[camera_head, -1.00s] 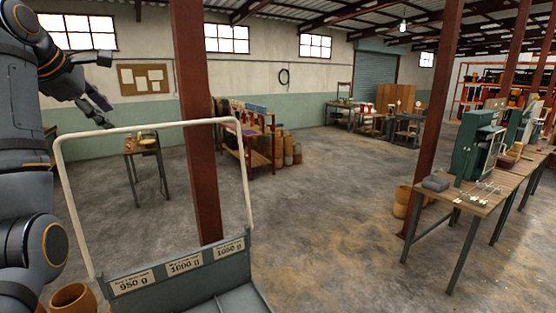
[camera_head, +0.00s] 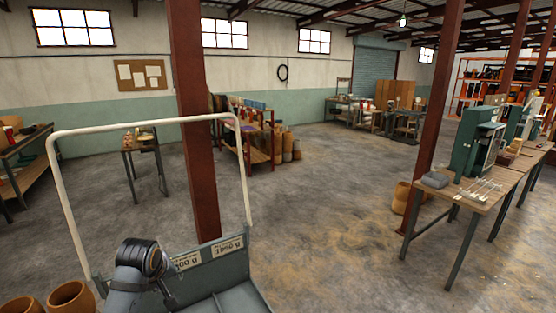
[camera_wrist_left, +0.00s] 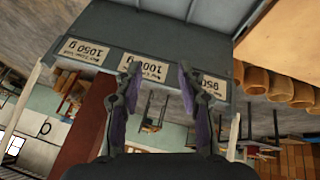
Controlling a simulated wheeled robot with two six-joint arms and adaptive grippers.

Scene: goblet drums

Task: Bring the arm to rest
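My left gripper (camera_wrist_left: 158,72) shows in the left wrist view with its two fingers apart and nothing visible between them. Behind the fingertips is the grey cart (camera_wrist_left: 200,40) with labels 1050 g, 1000 g and 950 g, seen upside down. In the head view my left arm is low in front of the cart (camera_head: 225,300) and covers part of its label panel; the fingers cannot be made out there. My right gripper is in neither view.
The cart's white handle (camera_head: 150,124) rises in front of a red-brown post (camera_head: 193,160). Brown drum bodies (camera_head: 72,297) stand at the lower left. A small table (camera_head: 145,145) is beyond, and a workbench (camera_head: 470,190) is at the right. The middle floor is open.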

